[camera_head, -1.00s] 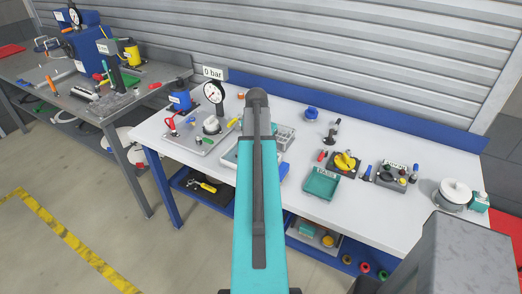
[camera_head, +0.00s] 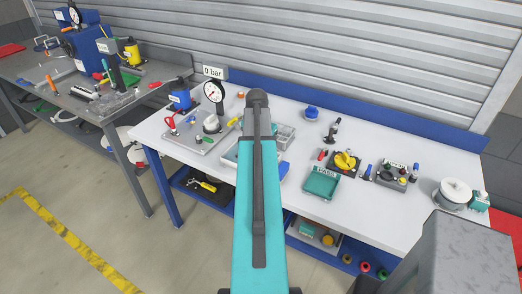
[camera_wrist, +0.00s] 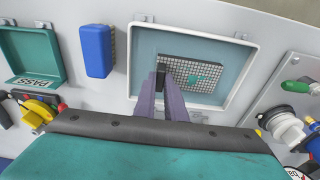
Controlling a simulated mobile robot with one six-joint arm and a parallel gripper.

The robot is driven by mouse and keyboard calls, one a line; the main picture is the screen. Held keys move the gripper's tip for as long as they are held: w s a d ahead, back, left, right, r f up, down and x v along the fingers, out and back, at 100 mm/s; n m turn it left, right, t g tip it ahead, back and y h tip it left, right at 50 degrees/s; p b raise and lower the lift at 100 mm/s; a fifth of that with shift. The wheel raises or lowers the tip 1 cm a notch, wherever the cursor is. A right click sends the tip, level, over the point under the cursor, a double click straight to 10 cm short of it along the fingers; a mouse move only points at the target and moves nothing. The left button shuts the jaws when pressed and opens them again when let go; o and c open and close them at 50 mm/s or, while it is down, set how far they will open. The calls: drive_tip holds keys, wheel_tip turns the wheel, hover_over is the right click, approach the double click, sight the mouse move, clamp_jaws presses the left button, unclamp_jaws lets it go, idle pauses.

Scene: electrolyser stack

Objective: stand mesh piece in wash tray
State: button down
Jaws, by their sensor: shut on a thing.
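The mesh piece (camera_wrist: 205,78) is a grey gridded rectangle with a teal mark and a dark edge, in the wrist view. It is within the outline of the wash tray (camera_wrist: 239,80), a white-rimmed tray with a pale blue floor. My gripper (camera_wrist: 174,68) is shut on the mesh piece at its left part, over the tray. I cannot tell whether the mesh piece touches the floor or how far it tilts. In the head view my arm hides the gripper, the mesh piece and much of the wash tray (camera_head: 230,158).
A blue block (camera_wrist: 97,50) lies beside the tray, and a green PASS tray (camera_head: 322,184) is farther along the white bench. A gauge (camera_head: 213,92) reading 0 bar stands on the other side. The bench front right of the PASS tray is clear.

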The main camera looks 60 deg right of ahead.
drive_tip(key=shift+f, duration=0.6)
drive_tip(key=c, duration=1.7)
unclamp_jaws()
drive_tip(key=shift+c, duration=0.2)
drive_tip(key=shift+r+b, duration=0.15)
drive_tip(key=shift+b, duration=0.15)
wheel_tip(320, 180, up, 14)
drive_tip(key=a+b, duration=0.1)
drive_tip(key=b, duration=0.2)
drive_tip(key=shift+a+f, duration=0.25)
drive_tip(key=shift+a, duration=0.1)
drive_tip(key=shift+b, duration=0.3)
